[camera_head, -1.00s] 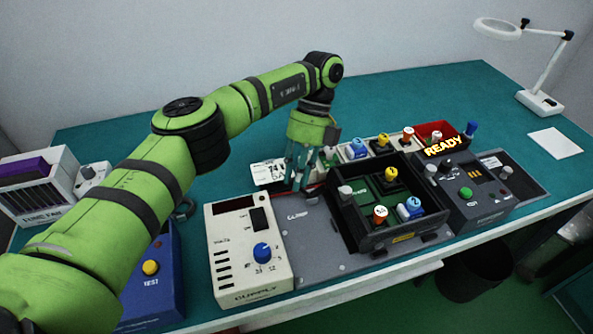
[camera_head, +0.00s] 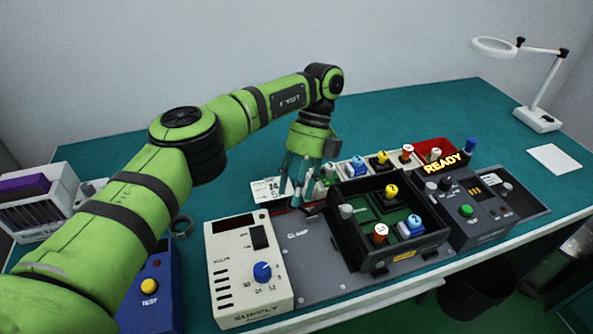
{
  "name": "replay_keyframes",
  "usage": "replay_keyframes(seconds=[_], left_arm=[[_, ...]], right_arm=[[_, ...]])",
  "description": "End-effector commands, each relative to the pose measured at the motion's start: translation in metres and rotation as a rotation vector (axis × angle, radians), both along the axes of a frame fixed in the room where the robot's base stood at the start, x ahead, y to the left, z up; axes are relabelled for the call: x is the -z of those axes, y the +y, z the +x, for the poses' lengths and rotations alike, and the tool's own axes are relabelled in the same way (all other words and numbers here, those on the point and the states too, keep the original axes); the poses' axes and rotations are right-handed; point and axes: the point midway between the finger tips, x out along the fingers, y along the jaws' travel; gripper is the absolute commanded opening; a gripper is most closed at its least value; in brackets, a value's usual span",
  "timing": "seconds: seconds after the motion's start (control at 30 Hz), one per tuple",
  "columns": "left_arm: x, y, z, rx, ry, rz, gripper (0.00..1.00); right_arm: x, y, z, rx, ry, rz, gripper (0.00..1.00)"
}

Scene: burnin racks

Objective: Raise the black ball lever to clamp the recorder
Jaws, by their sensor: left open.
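The black open box (camera_head: 357,248), which I take to be the recorder, sits on a grey plate (camera_head: 310,265) marked CLAMP. It holds a green board and several coloured knobs. My left gripper (camera_head: 300,196) points down at the plate's back left, left of the box, with its fingers open. A small dark part (camera_head: 313,209) shows right beside the fingertips; it may be the black ball lever, but the fingers partly hide it. I cannot tell whether they touch it. My right gripper is not in view.
A cream SUPPLY box (camera_head: 231,266) stands left of the plate, a blue TEST box (camera_head: 151,270) farther left. A dark READY unit (camera_head: 480,222) is at the right. Behind the black box are several coloured knobs and a red bin (camera_head: 428,147). The teal table is clear at the back.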

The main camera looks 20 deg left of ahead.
Motion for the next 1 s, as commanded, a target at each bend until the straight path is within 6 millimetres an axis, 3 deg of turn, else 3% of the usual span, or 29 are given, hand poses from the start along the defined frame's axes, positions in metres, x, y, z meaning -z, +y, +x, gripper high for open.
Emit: replay_keyframes(seconds=[0.2,0.4,0.83,0.87,0.97,1.0], left_arm=[[-0.045,0.001,0.000,-0.001,-0.004,0.006,0.50],[-0.071,0.001,-0.001,-0.002,0.001,0.004,0.50],[-0.081,0.001,-0.001,-0.002,0.003,0.002,0.50],[-0.081,0.001,-0.001,-0.002,0.003,0.002,0.42],[-0.077,0.003,-0.002,0.024,0.005,-0.022,0.02],[-0.072,0.004,-0.002,0.057,0.004,-0.050,0.00]], right_arm=[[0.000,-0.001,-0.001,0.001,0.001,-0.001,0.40],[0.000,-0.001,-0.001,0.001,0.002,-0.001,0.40],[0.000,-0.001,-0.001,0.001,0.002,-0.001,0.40],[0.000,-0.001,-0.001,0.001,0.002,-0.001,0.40],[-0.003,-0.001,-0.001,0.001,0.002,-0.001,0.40],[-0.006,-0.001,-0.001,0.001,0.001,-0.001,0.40]])
